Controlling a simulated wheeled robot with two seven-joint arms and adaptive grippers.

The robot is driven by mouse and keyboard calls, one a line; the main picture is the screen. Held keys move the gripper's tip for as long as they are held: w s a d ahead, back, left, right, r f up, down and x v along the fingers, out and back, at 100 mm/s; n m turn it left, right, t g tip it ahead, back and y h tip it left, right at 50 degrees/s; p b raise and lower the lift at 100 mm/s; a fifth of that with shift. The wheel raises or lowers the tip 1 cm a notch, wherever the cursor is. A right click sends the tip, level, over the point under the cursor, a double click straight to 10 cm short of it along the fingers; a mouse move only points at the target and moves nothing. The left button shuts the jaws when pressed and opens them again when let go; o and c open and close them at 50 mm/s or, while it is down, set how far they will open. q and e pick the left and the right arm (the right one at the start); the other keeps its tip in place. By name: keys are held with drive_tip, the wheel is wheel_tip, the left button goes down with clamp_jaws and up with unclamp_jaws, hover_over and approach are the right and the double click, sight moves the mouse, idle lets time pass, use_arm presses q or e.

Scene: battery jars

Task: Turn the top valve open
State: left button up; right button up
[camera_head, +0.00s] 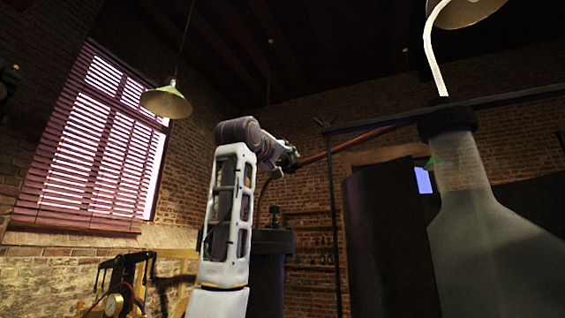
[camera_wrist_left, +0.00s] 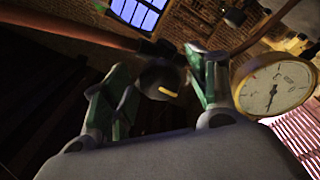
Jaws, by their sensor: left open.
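My left arm rises in the middle of the head view, and my left gripper (camera_head: 289,160) is at its far end, beside a reddish pipe. In the left wrist view the two green-padded fingers of the left gripper (camera_wrist_left: 160,65) stand apart. A dark round knob with a short yellow mark, apparently the valve (camera_wrist_left: 157,77), shows between the fingers. I cannot tell whether either finger touches it. In the head view the knob cannot be made out behind the gripper. My right gripper is not in view.
A round pressure gauge (camera_wrist_left: 275,86) sits close to the right finger. The reddish pipe (camera_head: 362,138) runs right towards a large glass jar (camera_head: 490,240). A dark cylinder (camera_head: 268,270) stands behind my arm. A lamp (camera_head: 166,102) hangs at upper left.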

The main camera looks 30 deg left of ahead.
use_arm(q)
drive_tip(key=s+f, duration=0.1)
drive_tip(key=s, duration=1)
drive_tip(key=shift+s+d+f, duration=0.15)
drive_tip(key=shift+s+d, duration=0.05)
drive_tip(key=shift+d, duration=0.1)
idle(0.5)
